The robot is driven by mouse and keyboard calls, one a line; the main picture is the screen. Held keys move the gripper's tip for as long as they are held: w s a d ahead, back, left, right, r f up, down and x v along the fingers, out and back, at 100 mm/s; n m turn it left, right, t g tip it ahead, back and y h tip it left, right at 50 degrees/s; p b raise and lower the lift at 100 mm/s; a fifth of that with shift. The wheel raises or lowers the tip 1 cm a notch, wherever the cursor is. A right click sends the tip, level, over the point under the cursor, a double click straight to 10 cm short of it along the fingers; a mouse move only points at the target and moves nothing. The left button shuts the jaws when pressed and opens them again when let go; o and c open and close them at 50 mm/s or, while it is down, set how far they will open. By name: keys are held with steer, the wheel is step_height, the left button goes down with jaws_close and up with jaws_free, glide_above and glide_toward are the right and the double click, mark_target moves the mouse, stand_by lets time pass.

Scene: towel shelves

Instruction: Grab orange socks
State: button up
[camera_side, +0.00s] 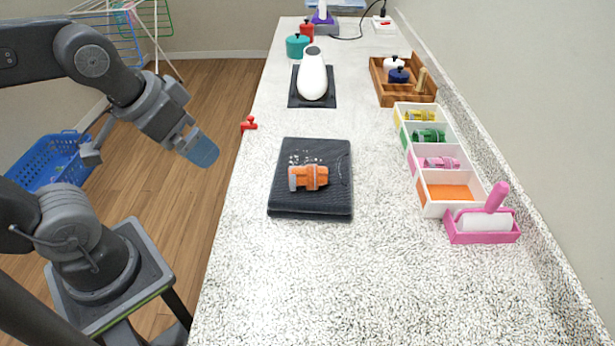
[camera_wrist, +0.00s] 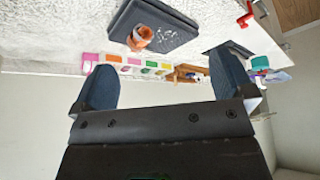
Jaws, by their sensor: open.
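The orange socks (camera_side: 308,177) are a small rolled bundle with a pale grey band at the left end. They lie on a folded dark towel (camera_side: 313,208) on the counter. In the wrist view the orange socks (camera_wrist: 140,37) rest on the dark towel (camera_wrist: 178,22), beyond my fingers. My gripper (camera_side: 201,150) is to the left of the counter edge, apart from the socks and above the floor. In the wrist view my gripper (camera_wrist: 170,85) has its two fingers spread wide with nothing between them.
A white divided box (camera_side: 432,211) holds yellow, green and pink rolls; its nearest compartment has an orange bottom and no roll. A pink lint roller (camera_side: 482,226) stands beside it. A wooden tray (camera_side: 402,98), a white bottle (camera_side: 312,75) and a red item (camera_side: 249,124) are farther back. The front counter is clear.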

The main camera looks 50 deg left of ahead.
steer(key=n+g+y, duration=0.1)
steer(key=n+g, duration=0.3)
steer(key=n, duration=0.6)
glide_above(308, 170)
steer(key=s+d, duration=0.1)
steer(key=d, duration=0.1)
steer(key=f, duration=0.5)
steer(key=a+f, duration=0.1)
steer(key=f, duration=0.2)
steer(key=shift+w+f, duration=0.25)
steer(key=shift+w, duration=0.15)
steer(key=shift+w+a+f, duration=0.1)
steer(key=shift+a+f, duration=0.1)
steer(key=shift+f, duration=0.8)
steer(key=shift+a+f, duration=0.2)
steer(key=shift+f, duration=0.75)
steer(key=shift+w+a+f, duration=0.1)
steer(key=shift+a+f, duration=0.1)
steer(key=shift+f, duration=0.8)
steer(key=shift+c, duration=0.2)
steer(key=c, duration=0.8)
